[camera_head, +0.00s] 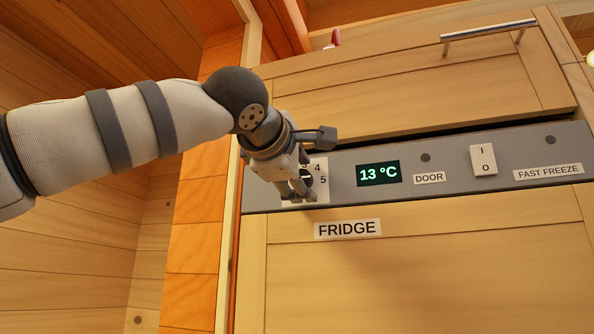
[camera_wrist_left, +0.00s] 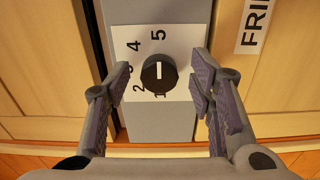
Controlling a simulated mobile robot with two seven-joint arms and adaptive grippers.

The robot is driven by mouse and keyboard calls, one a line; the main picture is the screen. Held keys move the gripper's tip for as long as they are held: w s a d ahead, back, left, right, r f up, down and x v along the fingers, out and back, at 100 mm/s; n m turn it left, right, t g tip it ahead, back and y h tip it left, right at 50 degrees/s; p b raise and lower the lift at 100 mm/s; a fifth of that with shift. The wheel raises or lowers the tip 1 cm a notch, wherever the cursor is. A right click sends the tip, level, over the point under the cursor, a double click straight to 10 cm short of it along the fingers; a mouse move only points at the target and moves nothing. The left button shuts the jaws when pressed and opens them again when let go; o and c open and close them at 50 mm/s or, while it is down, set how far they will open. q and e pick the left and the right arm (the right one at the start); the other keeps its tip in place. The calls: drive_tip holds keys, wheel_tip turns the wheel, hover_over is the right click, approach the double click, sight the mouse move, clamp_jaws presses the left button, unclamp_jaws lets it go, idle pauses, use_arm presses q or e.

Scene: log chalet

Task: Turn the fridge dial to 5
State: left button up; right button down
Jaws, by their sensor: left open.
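The fridge dial (camera_wrist_left: 159,74) is a round black knob on a white plate (camera_wrist_left: 184,62) numbered 1 to 5. Its short white mark lies along the line between 1 and 5; I cannot tell for sure which end it points to. My left gripper (camera_wrist_left: 163,82) is open, with one finger on each side of the knob and visible gaps between. In the head view my left gripper (camera_head: 301,190) is in front of the plate and hides the knob, leaving 4 and 5 showing. My right gripper is not in view.
The grey control panel (camera_head: 447,170) carries a display (camera_head: 378,173) reading 13 °C, a rocker switch (camera_head: 483,159) and DOOR and FAST FREEZE labels. A FRIDGE label (camera_head: 347,229) is on the wooden door below. A drawer with a metal handle (camera_head: 488,30) is above.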

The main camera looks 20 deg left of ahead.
use_arm(q)
drive_tip(key=s, duration=1.1)
drive_tip(key=shift+s+a, duration=0.25)
drive_tip(key=shift+s, duration=0.15)
